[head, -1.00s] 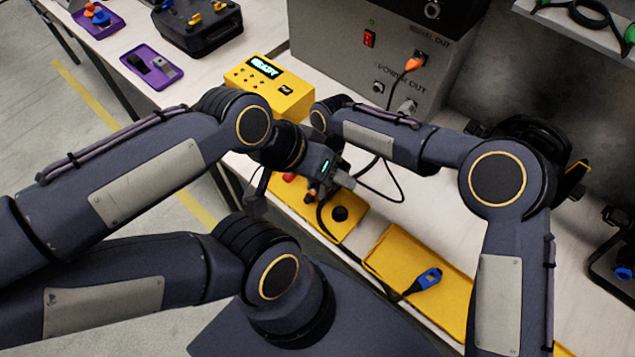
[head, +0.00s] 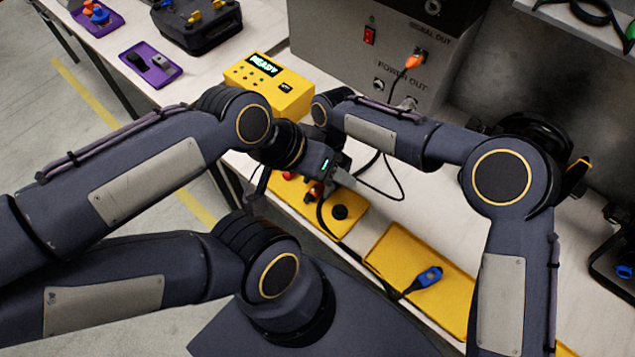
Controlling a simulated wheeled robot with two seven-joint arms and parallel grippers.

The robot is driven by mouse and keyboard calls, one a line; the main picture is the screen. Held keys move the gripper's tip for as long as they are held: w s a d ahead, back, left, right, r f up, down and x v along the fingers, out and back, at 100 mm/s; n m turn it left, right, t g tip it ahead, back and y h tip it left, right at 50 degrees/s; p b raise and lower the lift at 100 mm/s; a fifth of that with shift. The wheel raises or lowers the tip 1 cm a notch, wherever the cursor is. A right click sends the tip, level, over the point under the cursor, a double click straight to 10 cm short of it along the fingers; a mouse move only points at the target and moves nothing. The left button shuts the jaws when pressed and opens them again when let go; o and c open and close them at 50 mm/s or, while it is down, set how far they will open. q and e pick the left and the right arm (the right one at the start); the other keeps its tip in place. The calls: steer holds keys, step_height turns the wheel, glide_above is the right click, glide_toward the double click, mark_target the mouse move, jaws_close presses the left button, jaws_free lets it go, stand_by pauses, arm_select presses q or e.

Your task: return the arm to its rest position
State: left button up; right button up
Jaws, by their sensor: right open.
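My right arm comes in from the lower right and bends across the bench. Nothing is clearly held.
A yellow box reading READY (head: 292,98) stands behind the gripper. A grey unit (head: 340,75) with an orange plug (head: 414,61) is at the back. A blue connector (head: 427,277) lies on a yellow tray (head: 395,255). Black cables loop near the gripper.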

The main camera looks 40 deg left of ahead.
steer(key=v, duration=0.6)
steer(key=shift+r+b, duration=0.3)
steer(key=w+d+r+m+t+y, duration=0.1)
steer(key=w+d+r+m, duration=0.35)
steer(key=d, duration=0.25)
steer(key=w+d+r+m+t+y, duration=0.1)
steer(key=w+d+r+m, duration=0.2)
steer(key=d+r, duration=0.35)
steer(key=d+r+m+t, duration=0.1)
steer(key=d+r+m, duration=0.3)
steer(key=d+m, duration=0.85)
steer(key=s+d+m+t+y, duration=0.1)
steer(key=s+d+m, duration=0.2)
steer(key=d, duration=0.5)
steer(key=s+d+m+t, duration=0.1)
steer(key=s+d+m, duration=0.15)
steer(key=d, duration=0.55)
steer(key=s+d+f+m+t, duration=0.3)
steer(key=s+d+m, duration=0.3)
steer(key=s+m, duration=0.3)
steer(key=f+m, duration=0.1)
steer(key=m, duration=0.2)
steer(key=shift+f+y, duration=0.15)
steer(key=shift+y, duration=0.25)
steer(key=shift+w, duration=0.1)
